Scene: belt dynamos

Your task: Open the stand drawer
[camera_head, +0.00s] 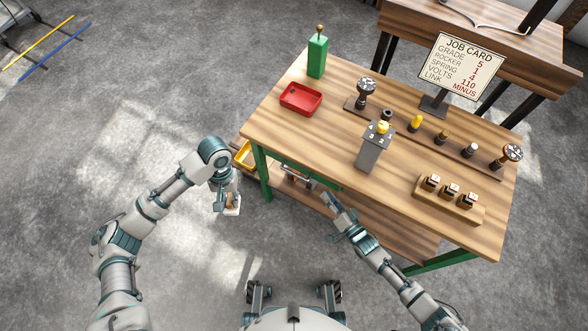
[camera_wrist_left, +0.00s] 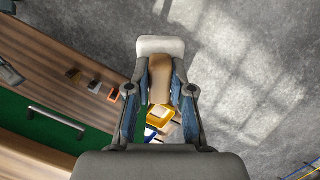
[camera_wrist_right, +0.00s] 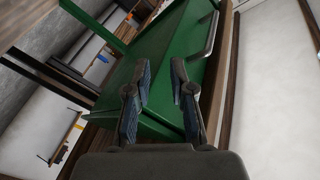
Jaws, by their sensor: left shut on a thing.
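The stand is a wooden-topped table (camera_head: 330,135) with green legs. Its green drawer front (camera_wrist_left: 22,108) has a metal bar handle (camera_wrist_left: 57,117) in the left wrist view; the front and handle (camera_wrist_right: 212,38) also show in the right wrist view. In the head view the drawer is mostly hidden under the table edge. My right gripper (camera_wrist_right: 161,72) is open and empty before the green front, apart from the handle; it also shows in the head view (camera_head: 328,198). My left gripper (camera_wrist_left: 160,95) is shut on a tan-handled tool (camera_wrist_left: 160,75) with a pale head, left of the table.
A yellow tray (camera_head: 245,155) sits low at the table's left side. The tabletop holds a red tray (camera_head: 301,98), a green post (camera_head: 317,57), a grey numbered box (camera_head: 374,148), a job card (camera_head: 462,67) and a rack of blocks (camera_head: 450,198).

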